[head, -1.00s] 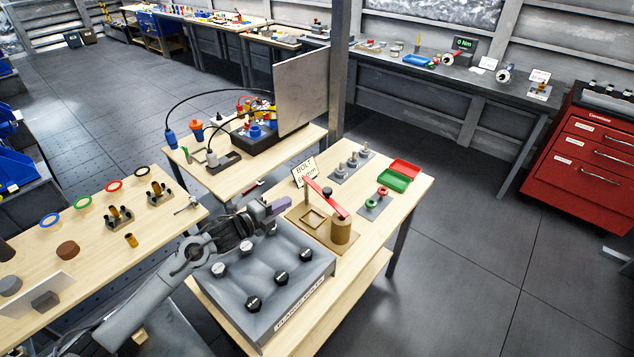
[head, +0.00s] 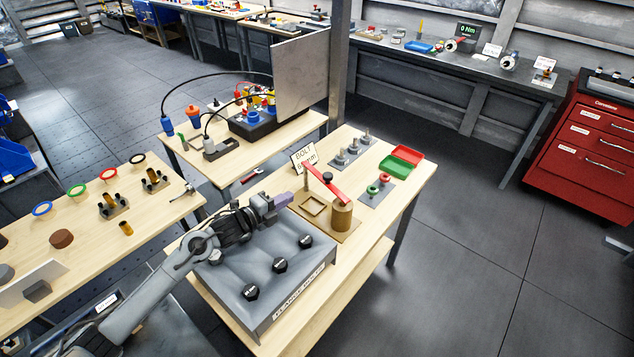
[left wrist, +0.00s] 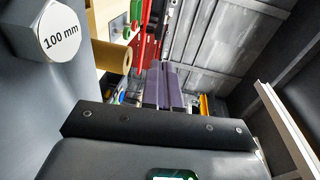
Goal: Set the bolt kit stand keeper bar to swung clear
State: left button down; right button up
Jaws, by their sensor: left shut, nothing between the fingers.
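The bolt kit stand (head: 341,217) is a tan base with a round post and a square frame (head: 313,204), on the near wooden table. Its red keeper bar (head: 327,184) reaches from the top of the round post back to a thin upright pin, passing above the base beside the square frame. A dark knob sits by the bar. My left gripper (head: 287,199) is shut and empty, just left of the stand and apart from the bar. Its purple fingers also show in the left wrist view (left wrist: 165,88), with the round post (left wrist: 113,58) to their left. My right gripper is out of view.
A grey flange block (head: 262,300) with black bolt heads lies under my left arm. A bolt sign (head: 303,158) stands behind the stand. Red and green trays (head: 400,162) and a plate of grey studs (head: 352,152) are beyond it. The floor to the right is clear.

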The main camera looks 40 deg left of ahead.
aim_at(324, 178)
pick_arm(q)
jog(key=w, duration=0.4)
jog(key=w+d+f, duration=0.1)
jog(key=w, duration=0.8)
jog(key=shift+d+f, duration=0.3)
jog(key=shift+f, duration=0.05)
jog(key=shift+w+b, duration=0.1)
jog(key=shift+b, duration=0.2)
